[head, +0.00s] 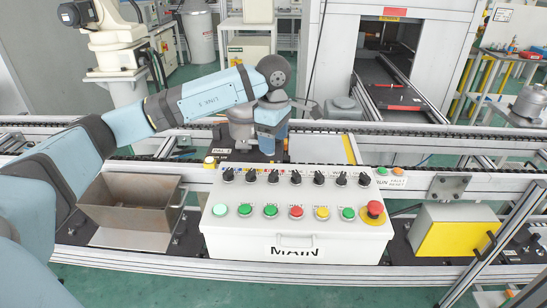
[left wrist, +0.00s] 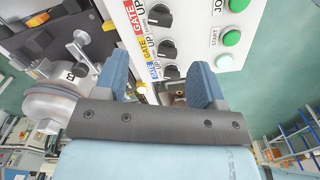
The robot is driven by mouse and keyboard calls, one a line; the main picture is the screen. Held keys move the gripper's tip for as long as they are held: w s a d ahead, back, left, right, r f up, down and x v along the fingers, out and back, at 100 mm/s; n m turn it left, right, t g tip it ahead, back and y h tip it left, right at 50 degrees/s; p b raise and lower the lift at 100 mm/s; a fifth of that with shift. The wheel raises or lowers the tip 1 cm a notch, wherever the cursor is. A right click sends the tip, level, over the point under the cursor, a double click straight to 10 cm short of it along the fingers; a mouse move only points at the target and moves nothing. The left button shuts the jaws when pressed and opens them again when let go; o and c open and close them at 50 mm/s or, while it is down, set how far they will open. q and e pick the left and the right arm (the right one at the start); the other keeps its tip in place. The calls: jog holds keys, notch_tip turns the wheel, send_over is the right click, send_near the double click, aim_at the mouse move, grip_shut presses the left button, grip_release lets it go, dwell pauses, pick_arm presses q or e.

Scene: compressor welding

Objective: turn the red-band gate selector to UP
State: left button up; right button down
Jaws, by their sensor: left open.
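The white MAIN control panel (head: 235,238) has a row of black selector knobs above coloured buttons. In the left wrist view three knobs show beside red, yellow and blue GATE bands. The red-band selector (left wrist: 158,15) is at the top edge there, near its red label (left wrist: 132,14) and the word UP; its pointer direction is unclear. In the head view it appears to be the third knob from the left (head: 273,177). My left gripper (head: 270,148) is open and empty just behind the panel's back edge, apart from the knobs; its fingers show in the wrist view (left wrist: 160,82).
The yellow-band knob (left wrist: 168,49) and blue-band knob (left wrist: 171,72) sit close beside the red one. A red emergency button (head: 375,209) is at the panel's right. A metal bin (head: 130,205) stands left, a yellow-faced box (head: 450,238) right. Conveyor rails run behind.

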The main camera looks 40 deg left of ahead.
pick_arm(q)
notch_tip(320, 180, up, 4)
jog(key=shift+f, duration=0.15)
jog(key=shift+f, duration=0.1)
dwell(0.7)
